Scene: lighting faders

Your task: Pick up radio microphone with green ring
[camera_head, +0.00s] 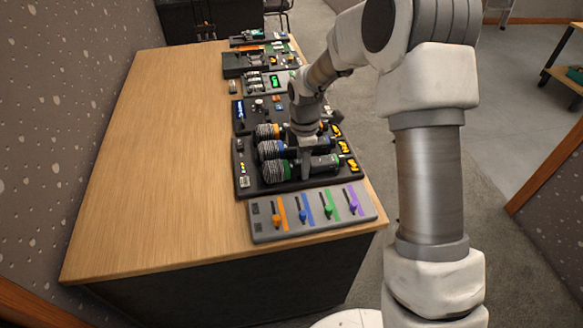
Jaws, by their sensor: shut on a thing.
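The radio microphone with the green ring (278,171) lies nearest the front in a dark tray (243,172), its head to the left and its body to the right. My gripper (306,168) points down over its body and is shut on it. The fingertips are small and partly hidden. I cannot tell whether the microphone is lifted off the tray. A microphone with a blue ring (270,150) and one with an orange ring (267,132) lie behind it, partly covered by my gripper.
A grey fader panel (314,227) with orange, blue, green and purple sliders is in front of the tray. Several dark control units (245,64) line the table's right side behind it. The wooden table (165,150) is bare on the left.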

